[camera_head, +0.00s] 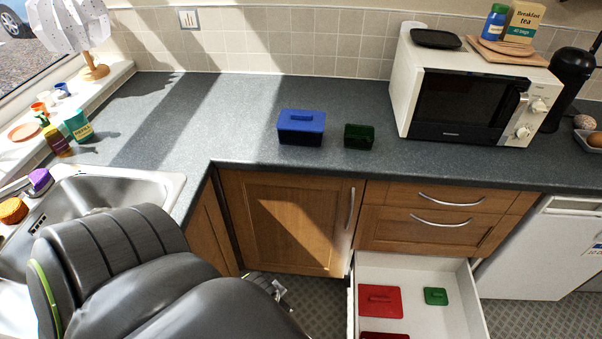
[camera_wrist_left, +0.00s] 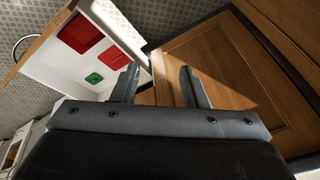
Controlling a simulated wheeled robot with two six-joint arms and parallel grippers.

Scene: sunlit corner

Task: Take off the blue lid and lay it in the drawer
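The blue lid (camera_head: 302,119) sits on a dark box (camera_head: 300,138) on the grey counter, its raised handle on top. The drawer (camera_head: 477,300) is pulled open below the counter; it also shows in the left wrist view (camera_wrist_left: 103,92). In it lie a red lid (camera_head: 380,301), a darker red lid (camera_head: 385,336) cut by the picture edge, and a small green lid (camera_head: 436,296). My left gripper (camera_head: 278,289) is low in front of the cupboard, mostly hidden behind my arm. In the left wrist view its fingers (camera_wrist_left: 160,82) are apart and empty. My right gripper is out of view.
A small dark green open box (camera_head: 359,136) stands right of the lidded box. A microwave (camera_head: 470,98) stands farther right. The sink (camera_head: 110,203) with a tap is at left. The counter left of the lidded box is clear. My arm covers the lower left.

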